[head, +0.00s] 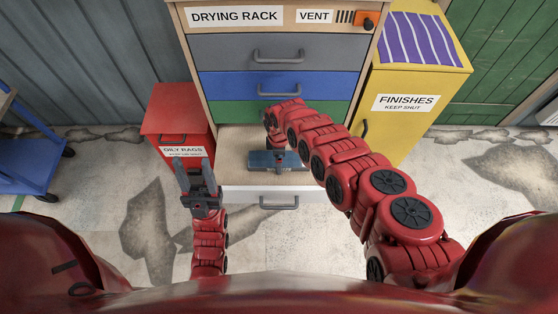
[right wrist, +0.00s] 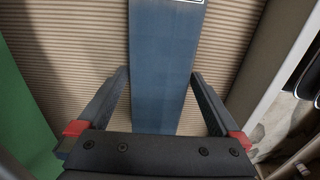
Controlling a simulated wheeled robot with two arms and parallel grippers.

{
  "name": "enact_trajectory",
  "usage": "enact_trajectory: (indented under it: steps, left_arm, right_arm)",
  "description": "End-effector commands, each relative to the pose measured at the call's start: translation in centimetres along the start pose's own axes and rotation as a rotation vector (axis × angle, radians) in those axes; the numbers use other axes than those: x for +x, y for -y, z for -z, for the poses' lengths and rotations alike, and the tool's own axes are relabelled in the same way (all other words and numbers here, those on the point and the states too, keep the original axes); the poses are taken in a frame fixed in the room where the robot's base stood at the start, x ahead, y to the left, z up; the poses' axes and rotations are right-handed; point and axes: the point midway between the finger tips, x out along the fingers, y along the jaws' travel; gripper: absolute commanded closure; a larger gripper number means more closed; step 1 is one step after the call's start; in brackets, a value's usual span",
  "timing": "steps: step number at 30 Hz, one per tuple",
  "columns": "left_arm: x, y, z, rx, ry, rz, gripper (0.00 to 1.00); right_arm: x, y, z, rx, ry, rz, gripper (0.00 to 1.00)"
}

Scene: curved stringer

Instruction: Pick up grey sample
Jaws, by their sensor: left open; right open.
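The sample, a blue-grey slab (head: 290,160), lies in the open bottom drawer (head: 240,160) of the drying rack. My right arm reaches over the drawer from the right, and its wrist hides part of the slab. In the right wrist view the slab (right wrist: 160,70) runs lengthwise between the fingers of my right gripper (right wrist: 165,90). They are open, one on each side, with gaps to the slab. A white label edge shows at its far end. My left gripper (head: 196,178) is open and empty, in front of the red oily rags bin.
Grey (head: 225,52), blue (head: 230,85) and green (head: 230,113) drawers above are shut. The red bin (head: 175,110) stands left and the yellow finishes cabinet (head: 410,90) right. A blue cart (head: 25,165) is at far left. A ribbed liner (right wrist: 80,50) lies under the slab.

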Motion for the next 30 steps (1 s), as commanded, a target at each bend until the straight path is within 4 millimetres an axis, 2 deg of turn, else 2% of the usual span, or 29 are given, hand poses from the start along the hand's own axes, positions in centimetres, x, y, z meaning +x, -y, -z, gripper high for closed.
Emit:
enact_trajectory:
  steps: [7,21,30]
  left_arm:
    - [0.00,0.00,0.00,0.000,0.000,0.000,0.50]
    - [0.00,0.00,0.00,0.000,0.000,0.000,0.50]
    - [0.06,0.00,0.01,0.000,0.000,0.000,0.50]
  right_arm:
    - [0.01,-0.04,-0.02,0.000,0.000,-0.001,0.00]
    - [-0.02,-0.07,-0.01,0.001,0.000,-0.001,0.85]
    - [-0.20,-0.12,0.01,0.001,-0.001,-0.002,0.85]
